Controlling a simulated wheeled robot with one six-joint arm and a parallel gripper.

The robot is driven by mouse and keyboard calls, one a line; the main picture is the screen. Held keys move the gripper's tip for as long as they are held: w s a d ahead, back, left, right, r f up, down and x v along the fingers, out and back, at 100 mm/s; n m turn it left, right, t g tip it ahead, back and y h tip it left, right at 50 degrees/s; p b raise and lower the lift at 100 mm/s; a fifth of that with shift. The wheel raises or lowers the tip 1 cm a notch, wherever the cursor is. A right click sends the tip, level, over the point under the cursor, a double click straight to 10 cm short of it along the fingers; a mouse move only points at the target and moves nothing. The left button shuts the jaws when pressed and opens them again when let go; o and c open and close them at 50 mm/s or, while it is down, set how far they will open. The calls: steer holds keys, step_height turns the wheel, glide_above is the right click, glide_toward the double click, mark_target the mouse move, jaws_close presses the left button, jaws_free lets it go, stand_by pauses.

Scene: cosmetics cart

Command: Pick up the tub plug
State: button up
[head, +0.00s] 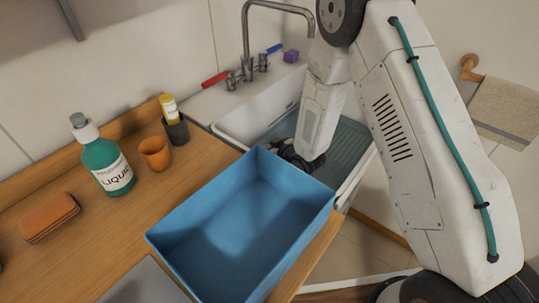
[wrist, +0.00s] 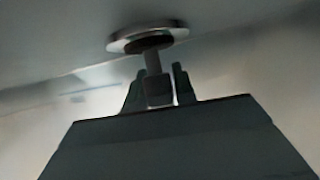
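A metal drain ring (wrist: 148,40) with a dark centre shows at the top of the wrist view. What looks like the tub plug (wrist: 153,62), a narrow stem with a grey block at its lower end, stands out from the ring's centre. My gripper (wrist: 159,85) has its fingers on either side of that block. A thin bright gap shows between the block and the right finger; contact on the left side is unclear. In the head view my gripper (head: 290,154) is down inside the sink, mostly hidden by my arm, and the plug is not visible there.
The white sink (head: 235,122) has a tap (head: 246,50) at its back and a ribbed drainer (head: 347,150) at right. A blue bin (head: 240,238) stands on the wooden counter in front. A green bottle (head: 105,160), orange cup (head: 155,153) and sponge (head: 48,217) are left.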

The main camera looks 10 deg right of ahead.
steer(key=c, duration=0.5)
steer(key=shift+o, duration=0.2)
steer(key=shift+r, duration=0.1)
